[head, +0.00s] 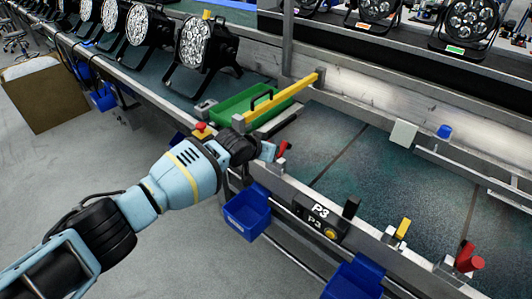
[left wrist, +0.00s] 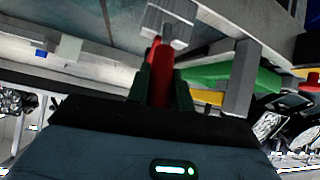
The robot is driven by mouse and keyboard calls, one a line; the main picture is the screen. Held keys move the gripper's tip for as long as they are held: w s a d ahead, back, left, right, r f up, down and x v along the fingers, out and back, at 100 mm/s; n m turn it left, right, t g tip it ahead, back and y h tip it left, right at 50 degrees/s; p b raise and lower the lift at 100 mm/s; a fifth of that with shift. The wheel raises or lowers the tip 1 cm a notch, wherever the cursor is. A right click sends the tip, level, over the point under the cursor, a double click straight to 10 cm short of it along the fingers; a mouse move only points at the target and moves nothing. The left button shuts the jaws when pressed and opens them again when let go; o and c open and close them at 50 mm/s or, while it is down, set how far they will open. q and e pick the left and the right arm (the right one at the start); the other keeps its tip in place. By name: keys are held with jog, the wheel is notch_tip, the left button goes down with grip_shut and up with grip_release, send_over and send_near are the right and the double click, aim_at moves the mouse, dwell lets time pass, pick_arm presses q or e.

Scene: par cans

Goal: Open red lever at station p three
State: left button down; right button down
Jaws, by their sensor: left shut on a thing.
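A small red lever (head: 284,147) stands on a grey block on the bench's front rail, to the left of the black plate marked P3 (head: 320,215). My left gripper (head: 268,152) reaches it from the left and is shut on it. In the left wrist view the red lever (left wrist: 160,72) rises between my gripper's two dark fingers, with a pale grey block (left wrist: 168,22) at its far end. The fingers hide the lever's lower part in that view. My right gripper is not in view.
Blue bins (head: 247,210) hang below the rail. Another red handle (head: 467,257) and a yellow block (head: 403,228) stand at right. Stage lights (head: 203,44) line the back left.

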pick_arm(q)
jog(key=shift+w+d+g, duration=0.1)
jog(key=shift+w+g, duration=0.1)
jog(key=shift+g, duration=0.1)
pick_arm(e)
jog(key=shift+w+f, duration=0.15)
pick_arm(q)
jog(key=shift+r, duration=0.1)
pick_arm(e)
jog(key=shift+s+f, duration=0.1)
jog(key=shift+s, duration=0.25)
pick_arm(q)
jog(key=c, duration=1.2)
grip_release()
jog(key=shift+c, duration=0.2)
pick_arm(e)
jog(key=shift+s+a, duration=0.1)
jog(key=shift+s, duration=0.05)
pick_arm(q)
jog(key=p+v, duration=0.2)
jog(key=v, duration=0.5)
jog(key=shift+s+r, duration=0.25)
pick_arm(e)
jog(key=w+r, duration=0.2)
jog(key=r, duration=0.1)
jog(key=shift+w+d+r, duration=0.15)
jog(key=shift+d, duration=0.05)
